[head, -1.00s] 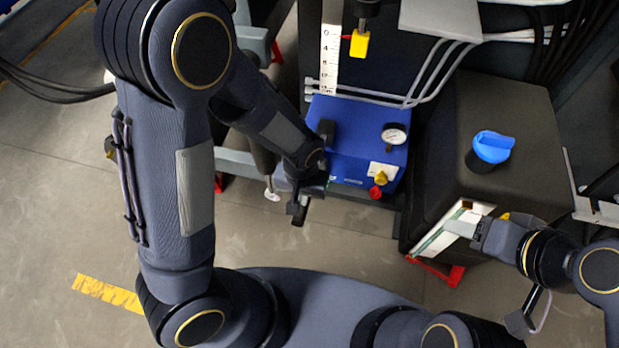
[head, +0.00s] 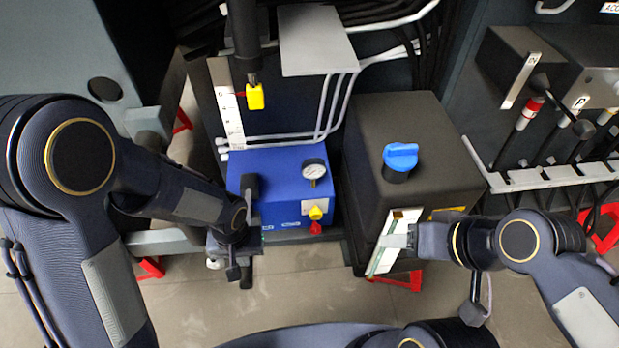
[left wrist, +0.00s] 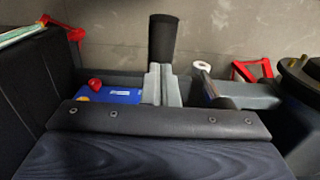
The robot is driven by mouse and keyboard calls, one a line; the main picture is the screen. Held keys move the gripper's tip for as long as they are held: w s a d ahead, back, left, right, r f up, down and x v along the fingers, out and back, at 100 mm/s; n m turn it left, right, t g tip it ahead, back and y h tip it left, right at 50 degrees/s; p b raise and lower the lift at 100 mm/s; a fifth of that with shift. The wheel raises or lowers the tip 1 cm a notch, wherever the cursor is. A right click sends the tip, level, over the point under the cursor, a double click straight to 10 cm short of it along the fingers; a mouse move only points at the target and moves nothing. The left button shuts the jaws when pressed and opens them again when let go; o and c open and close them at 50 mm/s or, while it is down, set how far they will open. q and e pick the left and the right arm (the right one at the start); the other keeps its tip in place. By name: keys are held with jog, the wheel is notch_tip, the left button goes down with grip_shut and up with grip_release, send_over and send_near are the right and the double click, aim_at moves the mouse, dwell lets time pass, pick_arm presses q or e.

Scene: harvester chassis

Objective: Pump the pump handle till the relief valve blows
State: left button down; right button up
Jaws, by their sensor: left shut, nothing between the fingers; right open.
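The blue pump box (head: 280,185) stands at the middle of the head view, with a round gauge (head: 314,170), a yellow knob (head: 316,212) and a red knob (head: 315,228). A dark upright piece (head: 250,187) sits at its left side. My left gripper (head: 238,250) is at the box's lower left corner, its fingers shut (left wrist: 161,85). A black cylindrical grip (left wrist: 163,40), apparently the pump handle, shows just beyond the fingertips in the left wrist view; contact is unclear. My right gripper (head: 392,241) is open at a white and green strip (head: 396,225) on the black tank.
The black tank (head: 405,125) with a blue cap (head: 400,157) stands right of the box. A white scale (head: 226,100) and a yellow block (head: 255,96) are behind it. A hose rack (head: 550,178) is at right. Floor shows in front.

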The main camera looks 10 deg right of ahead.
dwell(0.7)
pick_arm(q)
notch_tip(320, 180, down, 12)
jog(key=w+b, duration=0.1)
jog(key=b, duration=1)
jog(key=r+p, duration=0.3)
jog(key=r, duration=0.1)
jog(key=s+r+p, duration=0.1)
jog(key=r+p, duration=0.7)
jog(key=r, duration=0.1)
jog(key=shift+s, duration=0.15)
jog(key=shift+f+b, duration=0.2)
jog(key=shift+b, duration=0.1)
notch_tip(320, 180, down, 12)
jog(key=w+b, duration=0.1)
jog(key=b, duration=1)
jog(key=r+p, duration=0.3)
jog(key=r, duration=0.1)
jog(key=r+p, duration=0.4)
jog(key=s+r+p, duration=0.1)
jog(key=r+p, duration=0.2)
jog(key=r, duration=0.1)
jog(key=shift+s+r+p, duration=0.1)
jog(key=shift+r+p, duration=0.1)
jog(key=shift+p, duration=0.2)
jog(key=shift+f, duration=0.2)
